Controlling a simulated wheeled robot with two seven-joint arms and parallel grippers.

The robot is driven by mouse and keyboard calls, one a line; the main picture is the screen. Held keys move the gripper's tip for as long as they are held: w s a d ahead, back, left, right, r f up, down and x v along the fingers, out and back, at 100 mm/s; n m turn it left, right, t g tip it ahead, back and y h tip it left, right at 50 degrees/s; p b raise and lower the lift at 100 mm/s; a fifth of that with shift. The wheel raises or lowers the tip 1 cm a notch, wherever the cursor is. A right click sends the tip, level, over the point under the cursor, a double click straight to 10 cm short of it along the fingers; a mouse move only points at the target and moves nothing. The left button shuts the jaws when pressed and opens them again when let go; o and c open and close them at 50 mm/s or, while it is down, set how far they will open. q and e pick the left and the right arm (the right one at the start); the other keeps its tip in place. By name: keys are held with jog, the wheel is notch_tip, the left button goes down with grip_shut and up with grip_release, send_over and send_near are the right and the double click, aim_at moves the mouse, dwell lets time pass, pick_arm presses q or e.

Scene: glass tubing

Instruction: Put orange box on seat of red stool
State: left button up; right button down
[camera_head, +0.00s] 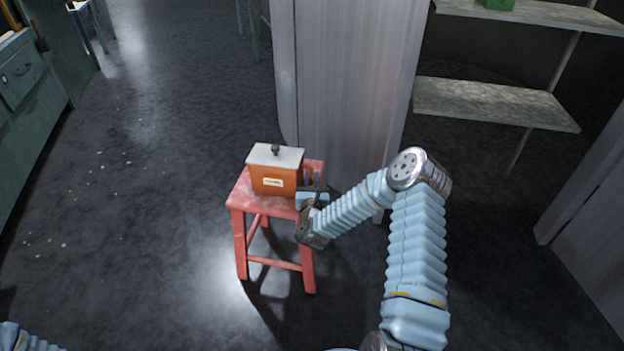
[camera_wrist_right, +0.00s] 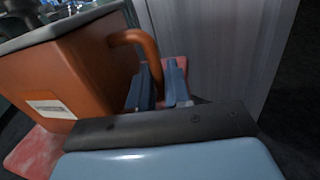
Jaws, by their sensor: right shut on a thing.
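The orange box (camera_head: 272,181) has a pale lid with a dark knob, a small white label and a side handle. In the head view it is upright over the seat of the red stool (camera_head: 238,200); I cannot tell whether its base touches the seat. My right gripper (camera_head: 308,180) is at the box's right side. In the right wrist view its blue fingers (camera_wrist_right: 160,88) are closed around the curved orange handle (camera_wrist_right: 150,48) of the box (camera_wrist_right: 85,75). Red seat (camera_wrist_right: 35,150) shows below. The left gripper is out of view.
A pale grey curtain-like panel (camera_head: 345,80) stands right behind the stool. Shelves (camera_head: 490,102) are at the back right, with a green object (camera_head: 499,4) on top. Green cabinets (camera_head: 22,75) line the left.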

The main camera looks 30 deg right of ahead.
jog(key=c, duration=1.1)
grip_release()
jog(key=shift+o, duration=0.2)
jog(key=shift+r, duration=0.1)
jog(key=b+v, duration=0.1)
jog(key=v, duration=1.1)
jog(key=s+a+f+n+g+y, duration=0.1)
jog(key=a+f+n+g+y, duration=0.1)
jog(key=a+f+n+y, duration=0.6)
jog(key=s+a+f+n+g+y, duration=0.2)
jog(key=a+f+n+y, duration=0.15)
jog(key=a+n, duration=0.75)
jog(key=s+a+f+n+g, duration=0.2)
jog(key=s+n+g, duration=0.1)
jog(key=s+n, duration=0.3)
jog(key=s+a+f+n+g+y, duration=0.1)
jog(key=s+n+g, duration=0.3)
jog(key=n, duration=0.5)
jog(key=s+a+f+n+g+y, duration=0.1)
jog(key=s+a+f+n+g, duration=0.1)
jog(key=s+n, duration=0.5)
jog(key=shift+s+a+f+n+g, duration=0.3)
jog(key=shift+s+f+g, duration=0.05)
jog(key=shift+f+g, duration=0.5)
